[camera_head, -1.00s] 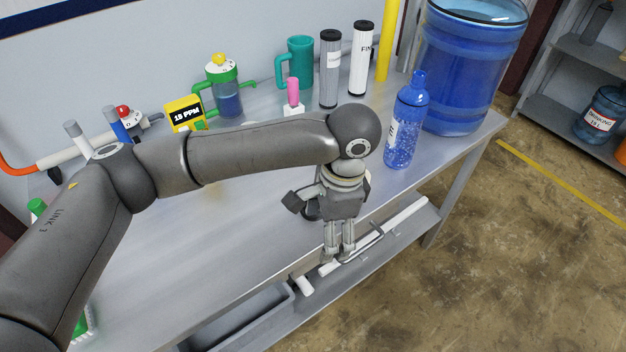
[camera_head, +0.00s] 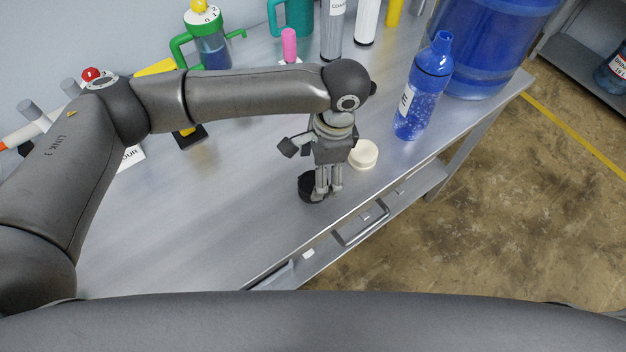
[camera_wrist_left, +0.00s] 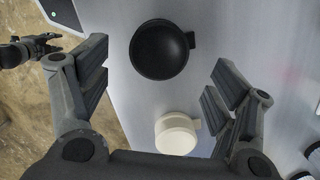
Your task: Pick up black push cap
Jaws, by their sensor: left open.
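The black push cap (camera_head: 305,187) is a round dark cap on the metal table near its front edge, partly hidden by my left gripper in the head view. In the left wrist view the cap (camera_wrist_left: 159,50) lies between the lines of the two fingers, toward their tips, and touches neither. My left gripper (camera_head: 325,192) points down at the cap from above and is open and empty; its spread fingers also show in the left wrist view (camera_wrist_left: 157,78). What looks like my right gripper (camera_wrist_left: 30,48) shows small and dark at the left wrist view's left edge.
A white round cap (camera_head: 364,154) stands close by. A blue bottle (camera_head: 424,90) and a large blue jug (camera_head: 490,45) stand to the right. Pink, teal and green items line the back. The table is bare left of the black cap.

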